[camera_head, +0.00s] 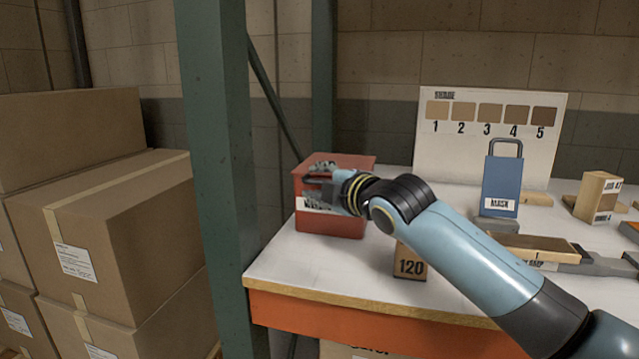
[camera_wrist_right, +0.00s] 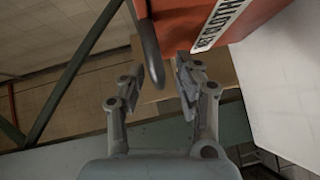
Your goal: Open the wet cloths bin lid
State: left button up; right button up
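The red bin (camera_head: 330,222) stands at the left end of the white shelf top, with a white label on its front that is partly hidden. Its red lid (camera_head: 357,162) looks flat and closed, though my gripper hides part of it. My right gripper (camera_head: 322,180) is at the bin's upper front left. In the wrist view, the bin's red wall (camera_wrist_right: 254,32) and label are at upper right. My right gripper (camera_wrist_right: 160,82) is open there, and a dark bar (camera_wrist_right: 148,45), apparently the lid's handle, reaches down between its fingers with gaps on both sides. My left gripper is not in view.
A green rack post (camera_head: 215,150) rises left of the bin. A block marked 120 (camera_head: 409,262) stands under my right forearm. A blue mask holder (camera_head: 500,187) and a shade board (camera_head: 485,150) stand to the right. Cardboard boxes (camera_head: 130,235) are stacked at left.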

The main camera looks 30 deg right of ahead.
grip_shut()
dwell(0.4)
